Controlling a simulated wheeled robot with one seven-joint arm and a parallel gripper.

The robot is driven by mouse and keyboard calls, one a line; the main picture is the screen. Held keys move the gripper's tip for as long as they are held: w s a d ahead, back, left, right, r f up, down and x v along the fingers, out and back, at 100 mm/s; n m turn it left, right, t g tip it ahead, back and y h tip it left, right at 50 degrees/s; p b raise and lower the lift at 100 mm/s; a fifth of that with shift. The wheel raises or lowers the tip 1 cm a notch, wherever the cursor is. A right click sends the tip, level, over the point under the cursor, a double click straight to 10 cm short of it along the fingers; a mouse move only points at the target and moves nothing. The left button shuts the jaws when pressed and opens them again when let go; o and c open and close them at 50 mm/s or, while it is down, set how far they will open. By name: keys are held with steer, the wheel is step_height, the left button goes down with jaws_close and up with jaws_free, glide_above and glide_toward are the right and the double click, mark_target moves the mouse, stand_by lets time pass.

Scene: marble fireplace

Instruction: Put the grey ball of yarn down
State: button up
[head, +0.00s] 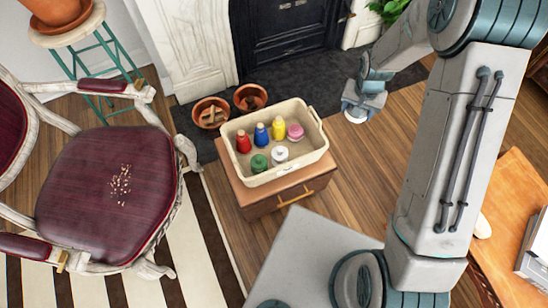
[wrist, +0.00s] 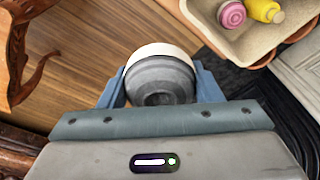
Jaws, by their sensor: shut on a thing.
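My gripper (head: 358,100) is to the right of the cream crate, over the wooden floor and apart from the crate. In the wrist view the fingers of my gripper (wrist: 160,90) are shut on the grey ball of yarn (wrist: 160,76), a round grey thing with a pale rim at its far side. In the head view only a small pale part of the ball (head: 355,117) shows below the fingers.
The cream crate (head: 312,157) stands on a small wooden cabinet (head: 290,197). It holds red, blue and yellow cones and pink, green and white balls. Two terracotta pots (head: 210,112) stand behind it. A maroon armchair (head: 105,190) is at left, an orange wooden table (head: 515,210) at right.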

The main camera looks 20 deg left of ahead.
steer(key=b, duration=1.5)
glide_above(303, 150)
step_height(303, 150, down, 18)
steer(key=shift+n, duration=0.3)
step_height(303, 150, down, 10)
steer(key=b, duration=0.2)
steer(key=shift+s+r+b, duration=0.1)
steer(key=shift+r+b, duration=0.15)
steer(key=shift+b, duration=0.1)
steer(key=shift+f, duration=0.25)
steer(key=o, duration=0.7)
steer(key=shift+r, duration=0.1)
